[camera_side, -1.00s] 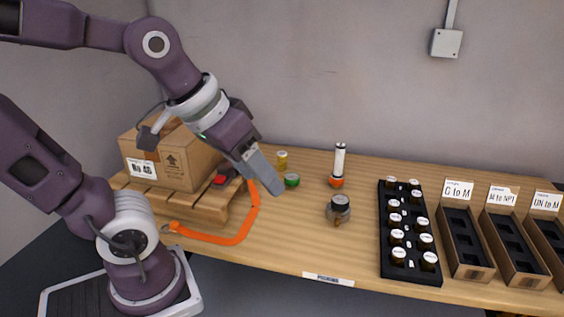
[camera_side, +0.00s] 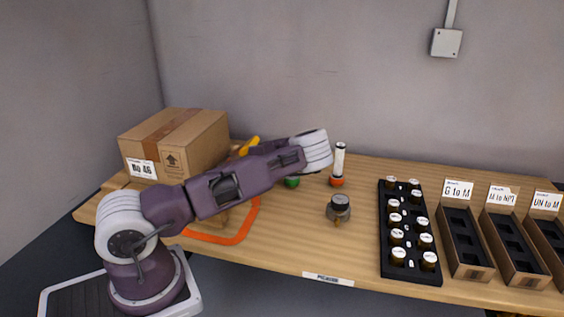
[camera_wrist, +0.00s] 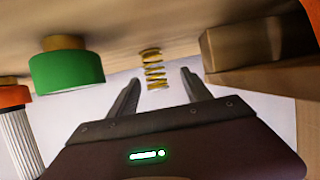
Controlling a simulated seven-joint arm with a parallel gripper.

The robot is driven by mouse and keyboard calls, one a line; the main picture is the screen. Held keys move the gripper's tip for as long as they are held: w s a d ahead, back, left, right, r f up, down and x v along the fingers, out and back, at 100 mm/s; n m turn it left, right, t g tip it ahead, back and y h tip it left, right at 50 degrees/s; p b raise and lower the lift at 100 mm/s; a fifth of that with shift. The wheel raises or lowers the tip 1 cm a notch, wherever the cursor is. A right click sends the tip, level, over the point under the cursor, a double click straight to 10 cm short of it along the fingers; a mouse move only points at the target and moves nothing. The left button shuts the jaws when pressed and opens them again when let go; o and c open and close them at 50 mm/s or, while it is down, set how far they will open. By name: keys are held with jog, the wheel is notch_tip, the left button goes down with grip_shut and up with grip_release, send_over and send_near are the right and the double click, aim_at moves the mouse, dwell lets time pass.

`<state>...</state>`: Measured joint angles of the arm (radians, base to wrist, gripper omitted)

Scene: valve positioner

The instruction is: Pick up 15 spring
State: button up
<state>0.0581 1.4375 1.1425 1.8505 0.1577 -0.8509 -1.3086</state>
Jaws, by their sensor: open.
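The spring (camera_wrist: 153,72) is a gold coil in the wrist view. It stands on the wooden table, which shows along the top of that view. My gripper (camera_wrist: 160,76) is open, and its two dark fingers lie on either side of the coil in that picture. I see no finger touching it, and the exact depth between them is hard to tell. In the side view my arm hides the gripper and the spring.
In the side view, a white-and-orange cylinder (camera_side: 339,163), a metal fitting (camera_side: 339,207) and a black tray (camera_side: 394,268) stand further right. A carton (camera_side: 190,140) is at left.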

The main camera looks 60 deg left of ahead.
jog(key=x, duration=0.6)
jog(key=shift+w+f, duration=0.25)
jog(key=shift+w, duration=0.15)
grip_shut()
